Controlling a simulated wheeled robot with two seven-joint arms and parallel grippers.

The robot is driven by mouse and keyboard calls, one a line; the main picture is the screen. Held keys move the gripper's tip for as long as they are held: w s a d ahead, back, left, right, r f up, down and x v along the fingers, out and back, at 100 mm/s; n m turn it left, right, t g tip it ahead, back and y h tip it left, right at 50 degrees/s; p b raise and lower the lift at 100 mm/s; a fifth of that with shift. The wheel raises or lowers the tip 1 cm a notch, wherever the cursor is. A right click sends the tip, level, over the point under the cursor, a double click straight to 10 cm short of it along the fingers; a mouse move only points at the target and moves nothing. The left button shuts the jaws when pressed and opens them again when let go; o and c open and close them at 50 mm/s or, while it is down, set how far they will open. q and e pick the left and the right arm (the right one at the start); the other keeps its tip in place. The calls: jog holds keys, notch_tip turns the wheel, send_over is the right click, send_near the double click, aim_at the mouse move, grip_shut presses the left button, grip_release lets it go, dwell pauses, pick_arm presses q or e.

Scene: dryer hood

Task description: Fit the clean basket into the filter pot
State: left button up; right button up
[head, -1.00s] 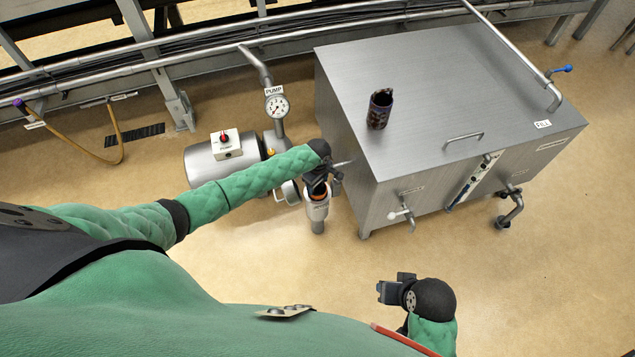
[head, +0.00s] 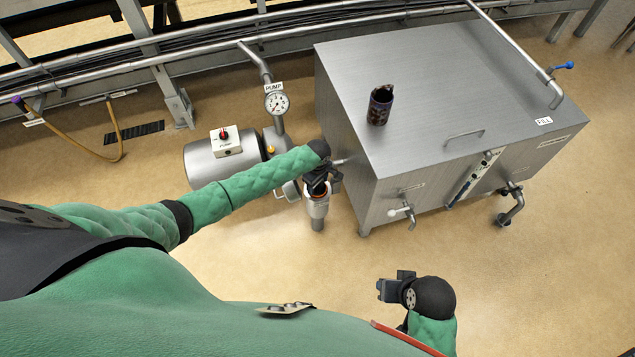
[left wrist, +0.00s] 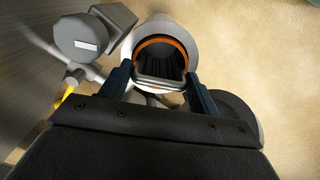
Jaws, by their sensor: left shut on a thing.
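The filter pot (head: 317,211) is a grey upright cylinder beside the tank's left side. Its open mouth and orange ring show in the left wrist view (left wrist: 192,34). My left gripper (head: 320,184) is right over the mouth, shut on the clean basket (left wrist: 160,82) by its grey top bar. The basket's dark inside shows within the orange ring; how deep it sits is hidden. A dark, stained basket (head: 380,106) stands upright on the tank lid. My right gripper (head: 391,289) is low at the front, away from the pot, with no object visible in it; its jaw gap is unclear.
The large steel tank (head: 440,90) stands close right of the pot, with a valve (head: 403,213) on its front. The pump (head: 225,158) and its gauge (head: 277,104) are close left. Pipes run along the back. The floor in front is clear.

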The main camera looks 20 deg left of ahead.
pick_arm(q)
jog(key=shift+f+b, duration=0.3)
jog(key=shift+f, duration=0.6)
jog(key=o, duration=1.1)
jog(key=shift+c, duration=0.2)
jog(key=shift+r, duration=3.9)
